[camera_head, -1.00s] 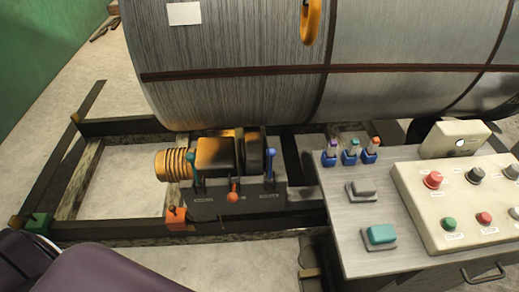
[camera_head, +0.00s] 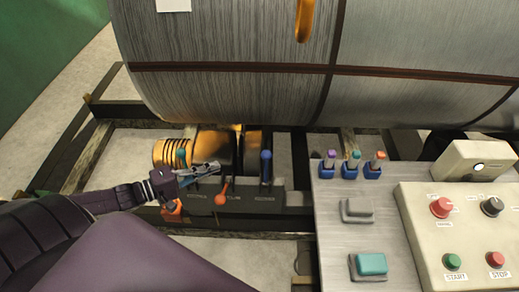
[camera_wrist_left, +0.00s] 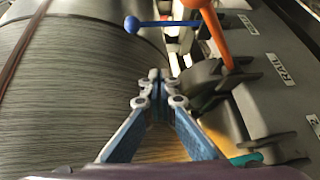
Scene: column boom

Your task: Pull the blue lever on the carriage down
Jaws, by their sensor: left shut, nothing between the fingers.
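The blue lever (camera_head: 266,157) stands upright at the right end of the carriage's dark lever box (camera_head: 245,200). In the left wrist view the blue lever (camera_wrist_left: 160,23) shows at the top, its round knob to the left. My left gripper (camera_head: 214,166) is shut and empty, left of the blue lever and apart from it, above the box beside the motor. Its closed fingertips (camera_wrist_left: 155,82) point toward the blue lever in the left wrist view. My right gripper is in neither view.
A teal lever (camera_head: 181,156) is at the left, partly behind my wrist. The large drum (camera_head: 240,100) rises behind. A control desk (camera_head: 335,225) stands at the right.

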